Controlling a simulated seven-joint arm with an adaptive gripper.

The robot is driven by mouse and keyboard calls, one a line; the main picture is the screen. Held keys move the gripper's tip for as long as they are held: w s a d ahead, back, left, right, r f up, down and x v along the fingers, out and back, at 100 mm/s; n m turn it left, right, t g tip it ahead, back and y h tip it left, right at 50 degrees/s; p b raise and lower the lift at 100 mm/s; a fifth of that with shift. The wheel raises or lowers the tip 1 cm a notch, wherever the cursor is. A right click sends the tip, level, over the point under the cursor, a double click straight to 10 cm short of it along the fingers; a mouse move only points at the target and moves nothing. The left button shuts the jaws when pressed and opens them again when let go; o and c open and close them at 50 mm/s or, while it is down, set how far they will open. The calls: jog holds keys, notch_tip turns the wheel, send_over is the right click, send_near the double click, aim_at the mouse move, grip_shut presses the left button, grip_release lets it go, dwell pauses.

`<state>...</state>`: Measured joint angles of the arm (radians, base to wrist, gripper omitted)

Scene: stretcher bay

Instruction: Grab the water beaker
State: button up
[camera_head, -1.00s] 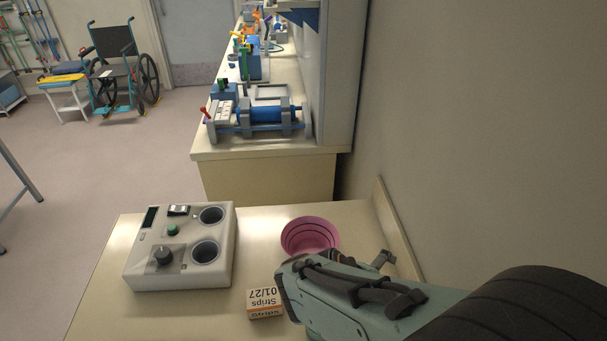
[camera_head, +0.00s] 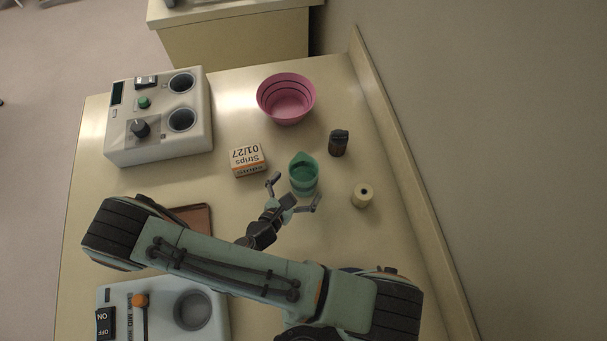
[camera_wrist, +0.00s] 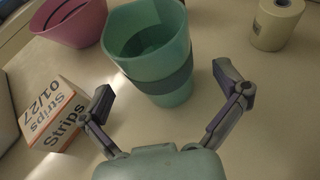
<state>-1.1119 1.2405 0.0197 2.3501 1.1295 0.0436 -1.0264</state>
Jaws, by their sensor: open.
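The green beaker (camera_head: 303,174) stands upright on the table, to the right of the strips box, and has a pouring lip. In the wrist view the beaker (camera_wrist: 152,60) is straight ahead, with a grey band around it. My gripper (camera_head: 295,192) is open and empty just on the near side of the beaker. In the wrist view my gripper's fingers (camera_wrist: 168,92) are spread to the left and right of the beaker's lower part, and a gap shows between each finger and the beaker. I cannot tell what liquid, if any, is inside.
The strips box (camera_head: 248,160) is close on the left. A small cream roll (camera_head: 362,195) and a dark jar (camera_head: 339,143) are close on the right. A pink bowl (camera_head: 287,99) stands behind. A white device (camera_head: 160,115) is at the far left, another device (camera_head: 160,310) at the front.

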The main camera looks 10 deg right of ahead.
aim_at(304, 178)
jog(key=shift+x, duration=1.4)
jog(key=shift+c, duration=0.3)
jog(key=c, duration=1.3)
jog(key=shift+o, duration=0.2)
jog(key=shift+r, duration=0.1)
